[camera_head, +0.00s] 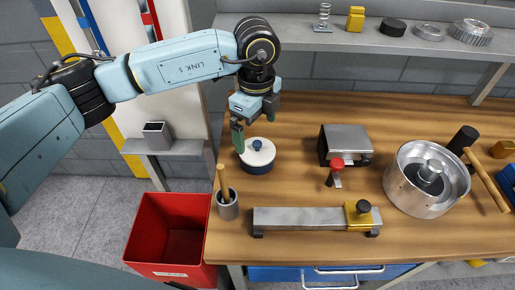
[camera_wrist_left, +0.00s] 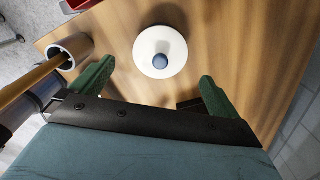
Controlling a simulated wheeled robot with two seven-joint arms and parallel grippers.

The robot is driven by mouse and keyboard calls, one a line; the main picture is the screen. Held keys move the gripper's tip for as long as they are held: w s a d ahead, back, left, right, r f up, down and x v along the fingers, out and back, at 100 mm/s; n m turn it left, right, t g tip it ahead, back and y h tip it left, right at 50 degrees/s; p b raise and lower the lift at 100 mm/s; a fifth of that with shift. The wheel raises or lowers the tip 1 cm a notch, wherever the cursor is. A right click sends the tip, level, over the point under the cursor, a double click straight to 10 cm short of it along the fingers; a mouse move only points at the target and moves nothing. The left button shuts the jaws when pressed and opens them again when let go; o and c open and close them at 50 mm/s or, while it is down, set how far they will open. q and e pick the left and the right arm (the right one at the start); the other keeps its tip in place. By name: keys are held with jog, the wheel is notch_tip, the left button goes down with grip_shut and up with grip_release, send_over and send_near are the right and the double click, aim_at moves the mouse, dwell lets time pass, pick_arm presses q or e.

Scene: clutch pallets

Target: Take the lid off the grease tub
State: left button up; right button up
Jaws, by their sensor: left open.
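The grease tub (camera_head: 258,167) is a dark blue round tub on the left part of the wooden bench. Its white lid (camera_head: 247,158) with a blue knob (camera_head: 257,145) sits on top. In the left wrist view the lid (camera_wrist_left: 145,48) and its knob (camera_wrist_left: 160,61) show from above, beyond the fingers. My left gripper (camera_head: 254,124) is open and empty, with green fingers, above and just behind the tub, apart from the knob. The open fingers also show in the left wrist view (camera_wrist_left: 154,86). My right gripper is not in view.
A grey cup (camera_head: 228,209) with a wooden handle stands left of the tub at the bench edge. A grey metal box (camera_head: 346,140), a metal bar fixture (camera_head: 300,218) and a large metal pot (camera_head: 405,192) stand to the right. A red bin (camera_head: 148,235) is on the floor.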

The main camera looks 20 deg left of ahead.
aim_at(258, 143)
pick_arm(q)
jog(key=shift+f, duration=0.25)
jog(key=f, duration=0.5)
jog(key=shift+d, duration=0.25)
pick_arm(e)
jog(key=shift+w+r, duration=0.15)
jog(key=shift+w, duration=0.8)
pick_arm(q)
jog(key=shift+c, duration=0.3)
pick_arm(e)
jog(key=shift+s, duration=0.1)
pick_arm(q)
jog(key=c, duration=0.9)
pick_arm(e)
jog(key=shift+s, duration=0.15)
